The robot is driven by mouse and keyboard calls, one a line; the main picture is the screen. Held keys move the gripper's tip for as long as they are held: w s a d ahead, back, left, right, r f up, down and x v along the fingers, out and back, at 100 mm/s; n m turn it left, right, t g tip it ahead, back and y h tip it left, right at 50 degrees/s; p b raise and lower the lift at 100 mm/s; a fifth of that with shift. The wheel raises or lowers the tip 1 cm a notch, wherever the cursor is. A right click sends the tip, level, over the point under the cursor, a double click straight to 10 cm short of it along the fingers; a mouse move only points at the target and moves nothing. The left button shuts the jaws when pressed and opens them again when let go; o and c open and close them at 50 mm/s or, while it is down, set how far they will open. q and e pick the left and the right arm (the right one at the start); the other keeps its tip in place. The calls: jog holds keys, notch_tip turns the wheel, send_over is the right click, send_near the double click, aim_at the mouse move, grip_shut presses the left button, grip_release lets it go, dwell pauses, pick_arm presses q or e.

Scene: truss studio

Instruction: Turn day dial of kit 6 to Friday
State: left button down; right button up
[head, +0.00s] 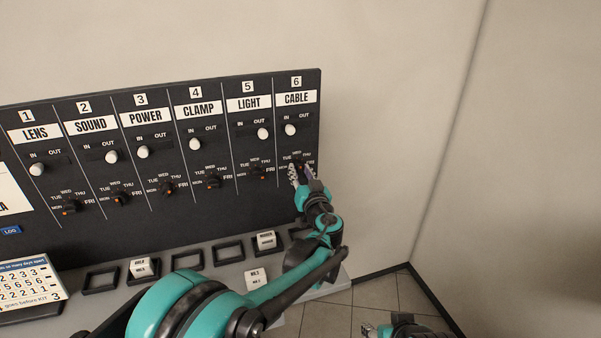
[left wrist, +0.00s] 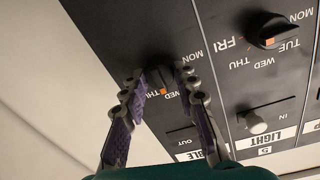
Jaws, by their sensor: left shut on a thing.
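The kit 6 day dial (head: 299,161) is a small black knob at the right end of the black panel, below the CABLE label. My left gripper (head: 299,174) reaches up to it and partly covers it. In the left wrist view, the panel appears upside down and the left gripper (left wrist: 164,82) has a finger on each side of the dial (left wrist: 156,78), shut on it. The dial's orange mark (left wrist: 163,91) shows near the THU and WED labels. FRI is hidden behind a finger there. My right gripper (head: 371,330) is at the bottom edge, partly cut off, its jaws unclear.
The kit 5 dial (left wrist: 268,30) and its white slider knob (left wrist: 255,122) are beside my left gripper. The kit 6 slider knob (head: 290,130) is above the dial. A ledge (head: 225,270) below the panel holds frames and white blocks. Right of the panel is bare wall.

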pick_arm(q)
jog(key=m, duration=1.2)
jog(key=shift+m+g+p, duration=0.3)
jog(key=shift+g+p, duration=0.05)
jog(key=shift+g, duration=0.05)
jog(key=shift+d+m+y, duration=0.1)
jog(key=shift+m+y, duration=0.3)
jog(key=shift+m, duration=1.8)
jog(key=c, duration=1.2)
grip_release()
jog(key=shift+o, duration=0.2)
